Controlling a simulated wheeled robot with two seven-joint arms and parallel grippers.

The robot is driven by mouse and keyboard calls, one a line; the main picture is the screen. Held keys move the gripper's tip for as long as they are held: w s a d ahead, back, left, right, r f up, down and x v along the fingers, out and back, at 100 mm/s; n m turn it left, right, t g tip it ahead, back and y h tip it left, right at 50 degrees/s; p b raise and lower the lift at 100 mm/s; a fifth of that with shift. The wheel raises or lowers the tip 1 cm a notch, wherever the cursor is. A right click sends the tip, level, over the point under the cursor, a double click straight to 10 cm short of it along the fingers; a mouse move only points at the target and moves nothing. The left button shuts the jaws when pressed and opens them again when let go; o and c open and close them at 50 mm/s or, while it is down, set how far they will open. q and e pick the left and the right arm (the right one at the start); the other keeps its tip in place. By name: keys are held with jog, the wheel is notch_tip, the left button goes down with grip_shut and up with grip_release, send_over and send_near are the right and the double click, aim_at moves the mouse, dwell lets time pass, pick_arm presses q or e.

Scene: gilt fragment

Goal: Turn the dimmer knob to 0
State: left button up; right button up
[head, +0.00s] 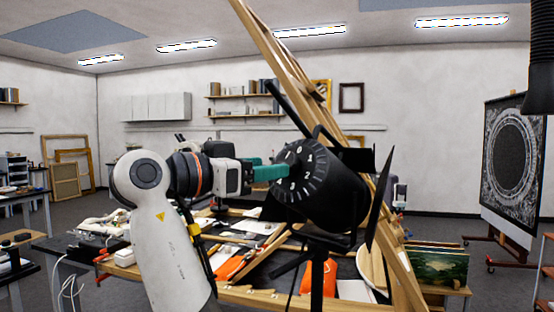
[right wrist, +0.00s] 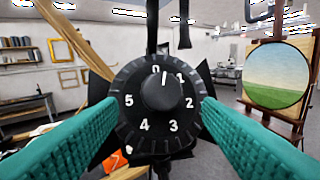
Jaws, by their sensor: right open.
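The black lamp (head: 335,198) stands on a stand near the middle of the head view, its numbered dial facing my right gripper. The round dimmer knob (right wrist: 160,94) is at the centre of that dial in the right wrist view. The knob's white mark points nearly straight up, between 0 and 1. My right gripper (head: 272,173) has green fingers and is open, with one finger on each side of the knob in the right wrist view. My left gripper is not in view.
A wooden easel beam (head: 285,72) leans close behind the lamp. Dark flaps (head: 378,198) stick out from the lamp's right side. A cluttered worktable (head: 262,298) lies below. A round landscape painting (right wrist: 277,76) stands at the right in the right wrist view.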

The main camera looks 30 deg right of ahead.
jog(key=d, duration=0.3)
jog(key=shift+w+d+p, duration=0.2)
jog(key=shift+d+p, duration=0.1)
jog(key=shift+p, duration=0.05)
jog(key=c, duration=1)
jog(key=shift+n+t+b, duration=0.55)
jog(key=shift+n+t, duration=0.05)
jog(key=shift+n, duration=0.5)
